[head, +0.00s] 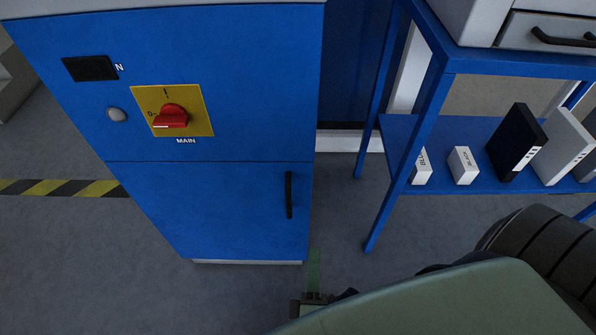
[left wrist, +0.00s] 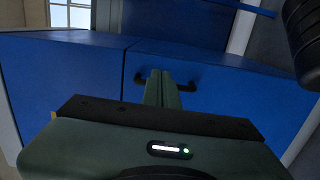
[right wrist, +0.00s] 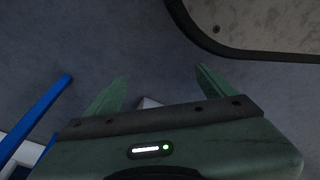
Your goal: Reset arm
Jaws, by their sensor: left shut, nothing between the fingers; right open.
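My left gripper (head: 314,270) is low in the head view, just beyond the lower right corner of the blue cabinet (head: 215,205). In the left wrist view its green fingers (left wrist: 163,90) are shut together and empty. They appear in front of the black door handle (left wrist: 200,84); whether they touch it I cannot tell. The handle also shows upright in the head view (head: 289,195). My right gripper (right wrist: 160,92) is open and empty, above the grey floor; in the head view it cannot be made out.
The cabinet carries a red rotary switch (head: 171,116) on a yellow plate marked MAIN. A blue shelf unit (head: 460,66) on the right holds small white boxes (head: 463,165) and a black binder (head: 515,142). Floor (head: 90,250) left of the cabinet is clear.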

